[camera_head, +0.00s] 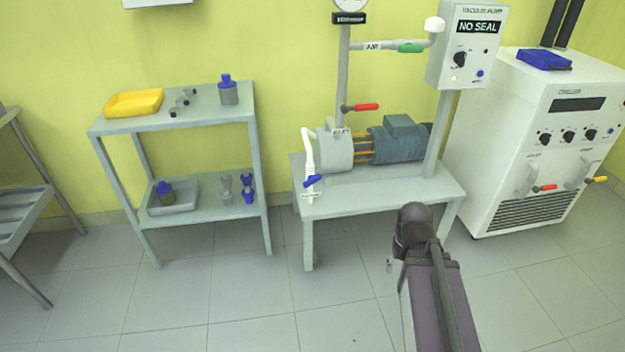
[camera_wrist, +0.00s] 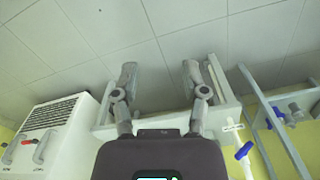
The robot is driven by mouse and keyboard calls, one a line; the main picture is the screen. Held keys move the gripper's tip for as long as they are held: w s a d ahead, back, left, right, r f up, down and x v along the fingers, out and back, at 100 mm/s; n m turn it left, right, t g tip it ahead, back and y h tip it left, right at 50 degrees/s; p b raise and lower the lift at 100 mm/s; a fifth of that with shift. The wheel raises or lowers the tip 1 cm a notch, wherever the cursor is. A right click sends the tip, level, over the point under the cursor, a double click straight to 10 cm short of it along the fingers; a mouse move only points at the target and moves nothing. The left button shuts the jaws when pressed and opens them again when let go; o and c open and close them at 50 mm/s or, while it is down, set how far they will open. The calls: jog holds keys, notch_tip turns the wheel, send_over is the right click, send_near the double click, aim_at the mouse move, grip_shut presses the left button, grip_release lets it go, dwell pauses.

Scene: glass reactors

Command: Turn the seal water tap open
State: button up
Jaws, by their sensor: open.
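The seal water tap appears to be the blue handle (camera_head: 312,181) on a white pipe at the left front of the pump bench. The handle lies slantwise across the pipe. In the wrist view a blue handle on a white pipe (camera_wrist: 243,150) shows at the lower right, outside my fingers. My gripper (camera_wrist: 160,72) is open and empty, with its two fingers apart over the bench and floor. It is not touching the tap. In the head view my arm rises from the bottom to the right of the tap, and the fingers cannot be made out.
The pump (camera_head: 397,143) stands on the bench (camera_head: 400,196) below a box reading NO SEAL (camera_head: 478,27). A red handle (camera_head: 366,107) and a green handle (camera_head: 411,48) are on nearby pipes. A shelf (camera_head: 205,116) stands left, a white chiller (camera_head: 535,140) right. Floor in front is clear.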

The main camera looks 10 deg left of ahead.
jog(key=shift+o, duration=0.6)
jog(key=m+t+y+b, duration=0.5)
jog(key=t+y+b, duration=0.4)
jog(key=t+b, duration=0.65)
send_near(315, 181)
jog(key=d+r+g+b, duration=0.1)
jog(key=s+r+g+b, duration=0.1)
jog(key=shift+s+d+r+g, duration=0.2)
jog(key=shift+d+r+g, duration=0.05)
jog(key=shift+d+g, duration=0.15)
jog(key=shift+w, duration=0.1)
jog(key=b+x, duration=0.3)
jog(key=x, duration=1)
jog(key=shift+w+a+f, duration=0.1)
jog(key=shift+w+a, duration=0.1)
jog(key=shift+w, duration=0.05)
